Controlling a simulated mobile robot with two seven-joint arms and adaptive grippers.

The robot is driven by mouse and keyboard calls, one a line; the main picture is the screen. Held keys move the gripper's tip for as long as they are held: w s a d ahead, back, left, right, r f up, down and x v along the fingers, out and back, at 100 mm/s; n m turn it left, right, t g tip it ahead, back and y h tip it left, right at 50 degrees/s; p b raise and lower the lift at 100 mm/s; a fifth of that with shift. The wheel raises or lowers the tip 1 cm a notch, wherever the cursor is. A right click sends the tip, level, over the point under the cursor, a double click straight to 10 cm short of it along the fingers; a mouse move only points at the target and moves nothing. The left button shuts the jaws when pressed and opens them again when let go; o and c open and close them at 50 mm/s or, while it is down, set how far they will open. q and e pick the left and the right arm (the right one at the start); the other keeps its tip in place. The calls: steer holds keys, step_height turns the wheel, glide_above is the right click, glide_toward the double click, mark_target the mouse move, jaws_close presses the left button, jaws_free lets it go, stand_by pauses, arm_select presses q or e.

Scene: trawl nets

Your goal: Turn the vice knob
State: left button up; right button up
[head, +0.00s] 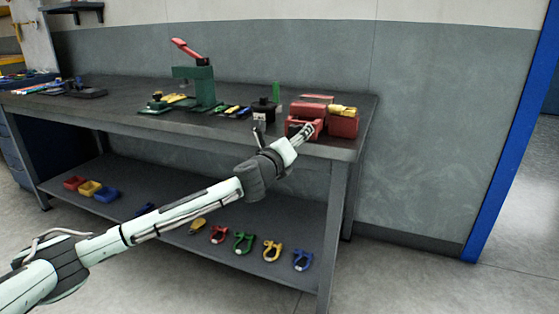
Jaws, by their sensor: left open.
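A red vice (305,106) stands near the front right corner of the dark workbench (345,146). My left arm comes in from the left, and my left gripper (306,129) is at the front of the vice, with its fingers open. The fingers overlap the vice's front in the picture; I cannot tell whether they touch it. The vice knob cannot be made out and may be behind the fingers. My right gripper is not in view.
A red bin (343,126) with yellow items stands just right of the vice. A black object (264,107) and a green press (204,88) with a red lever stand to the left. Several coloured shackles (243,243) lie on the lower shelf. Floor at right is clear.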

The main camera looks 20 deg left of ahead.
arm_select(q)
steer(key=s+f+n+b, duration=0.1)
steer(key=s+n, duration=0.3)
steer(key=n, duration=1.2)
steer(key=s+f+n+b, duration=0.1)
steer(key=s+n, duration=0.3)
steer(key=n, duration=1.2)
steer(key=shift+s+a+f+g, duration=0.2)
steer(key=shift+a+f+g, duration=0.1)
steer(key=shift+a, duration=0.05)
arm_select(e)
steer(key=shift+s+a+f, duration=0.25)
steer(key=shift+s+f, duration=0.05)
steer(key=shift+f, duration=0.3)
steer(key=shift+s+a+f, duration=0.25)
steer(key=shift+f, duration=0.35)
